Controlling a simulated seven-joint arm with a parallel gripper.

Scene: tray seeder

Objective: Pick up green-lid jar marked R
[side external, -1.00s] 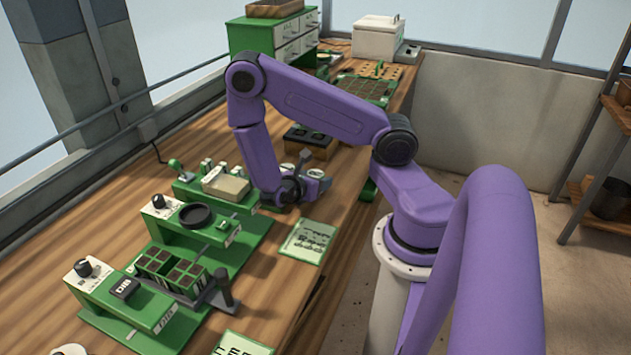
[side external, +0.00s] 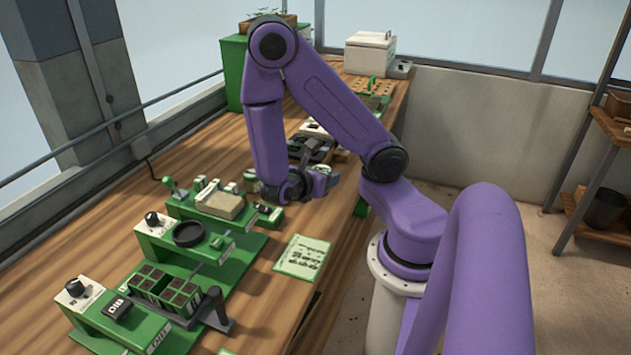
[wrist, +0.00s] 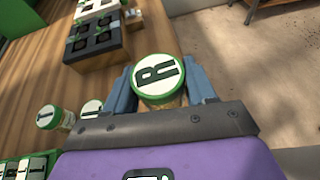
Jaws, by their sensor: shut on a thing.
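The jar marked R (wrist: 158,78) shows in the wrist view, with a white top, a green rim and a dark letter R. My gripper (wrist: 160,88) is shut on it, with one blue-grey finger on each side. The lower body of the jar is mostly hidden below its lid. In the side external view my gripper (side external: 296,190) is over the wooden bench, and my wrist hides most of the jar there. Two other lidded jars stand to the left in the wrist view, one of them marked I (wrist: 49,117).
A dark block with round holes (wrist: 95,42) lies ahead on the bench in the wrist view. The green seeder station (side external: 190,240) stands left of my arm in the side external view. A printed card (side external: 303,257) lies on the bench. The floor is right of the bench edge.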

